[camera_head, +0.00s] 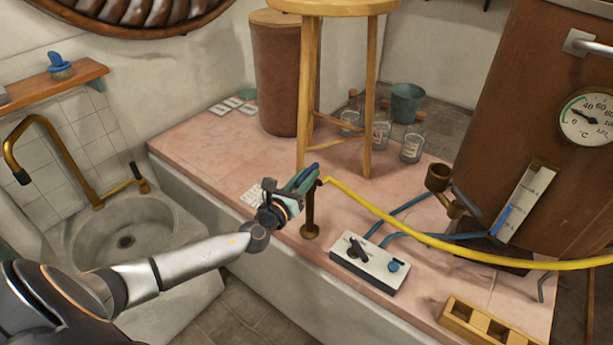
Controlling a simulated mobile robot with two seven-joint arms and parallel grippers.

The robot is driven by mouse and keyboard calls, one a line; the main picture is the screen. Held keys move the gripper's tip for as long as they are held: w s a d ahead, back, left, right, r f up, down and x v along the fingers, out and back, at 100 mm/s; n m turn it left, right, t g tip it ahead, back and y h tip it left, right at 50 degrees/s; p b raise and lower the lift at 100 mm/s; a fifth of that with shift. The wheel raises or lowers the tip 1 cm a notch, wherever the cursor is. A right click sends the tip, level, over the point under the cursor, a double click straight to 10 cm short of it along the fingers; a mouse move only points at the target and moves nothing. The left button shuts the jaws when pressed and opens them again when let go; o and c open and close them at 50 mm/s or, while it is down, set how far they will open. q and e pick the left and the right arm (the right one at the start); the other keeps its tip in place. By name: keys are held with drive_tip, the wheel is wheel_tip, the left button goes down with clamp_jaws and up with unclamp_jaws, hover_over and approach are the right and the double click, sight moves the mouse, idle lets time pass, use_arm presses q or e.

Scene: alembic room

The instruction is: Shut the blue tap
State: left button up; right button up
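My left arm comes in from the lower left, and its gripper (285,200) is beside the top of a dark brass post (310,215) on the pink tiled platform. Green and teal parts (303,179) show at the gripper's end; I cannot tell whether they are a handle or part of the gripper, nor whether the fingers are closed. A small blue knob (393,267) sits on a white box (368,264) with a black lever, right of the gripper and apart from it. Which part is the blue tap is unclear. My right gripper is out of view.
A yellow hose (400,232) runs from the post to the right. Blue hoses (408,206) lie behind the white box. A wooden stool (368,100) and glass jars (411,147) stand behind. A sink (125,240) is at left, and a wooden rack (480,322) at front right.

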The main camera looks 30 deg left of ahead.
use_arm(q)
drive_tip(key=c, duration=0.3)
clamp_jaws()
